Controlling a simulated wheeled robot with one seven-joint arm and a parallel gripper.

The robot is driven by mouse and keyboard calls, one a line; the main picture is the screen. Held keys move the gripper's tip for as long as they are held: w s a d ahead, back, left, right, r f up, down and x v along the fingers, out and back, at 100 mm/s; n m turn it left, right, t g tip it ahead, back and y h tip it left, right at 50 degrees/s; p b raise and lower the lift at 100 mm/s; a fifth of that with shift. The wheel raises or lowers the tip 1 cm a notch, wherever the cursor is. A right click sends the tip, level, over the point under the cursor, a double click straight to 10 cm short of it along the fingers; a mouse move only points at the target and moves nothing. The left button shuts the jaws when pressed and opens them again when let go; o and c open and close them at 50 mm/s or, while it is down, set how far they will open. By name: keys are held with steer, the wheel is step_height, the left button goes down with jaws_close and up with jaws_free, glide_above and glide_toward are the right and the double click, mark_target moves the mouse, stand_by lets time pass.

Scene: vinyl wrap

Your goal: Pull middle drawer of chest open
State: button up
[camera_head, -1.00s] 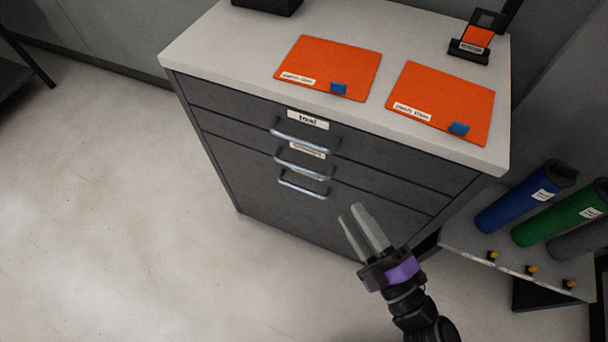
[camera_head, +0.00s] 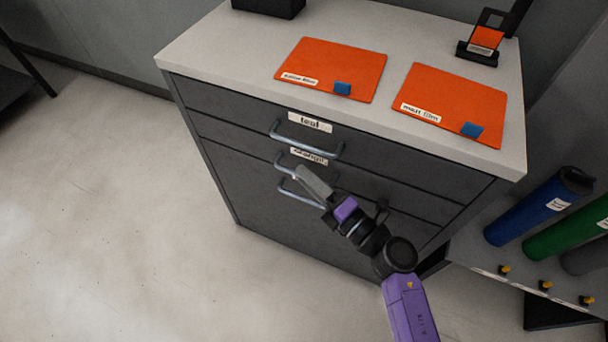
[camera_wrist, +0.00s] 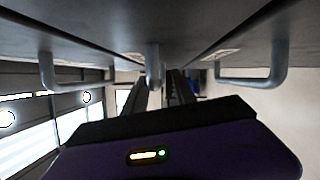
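A dark grey chest (camera_head: 270,225) has stacked drawers with silver bar handles, and all look closed. The middle drawer's handle (camera_head: 281,163) sits below a white label and is partly hidden by my gripper. My gripper (camera_head: 305,175) is at this handle, its fingers pointing at the drawer front. In the wrist view, the two fingers (camera_wrist: 162,88) stand apart with a narrow gap, and the middle handle (camera_wrist: 152,62) lies at their tips. I cannot tell whether they touch it. The top handle (camera_head: 306,142) is above and the bottom handle (camera_head: 297,196) below.
Two orange sheets (camera_head: 330,62) (camera_head: 450,95) with blue tabs lie on the chest's white top. A black holder (camera_head: 480,48) stands behind them. Blue and green rolls (camera_head: 540,205) lie to the right of the chest. The floor to the left is clear.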

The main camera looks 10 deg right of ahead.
steer(key=shift+w+a, duration=0.4)
steer(key=shift+w, duration=0.15)
jaws_close()
stand_by(1.1)
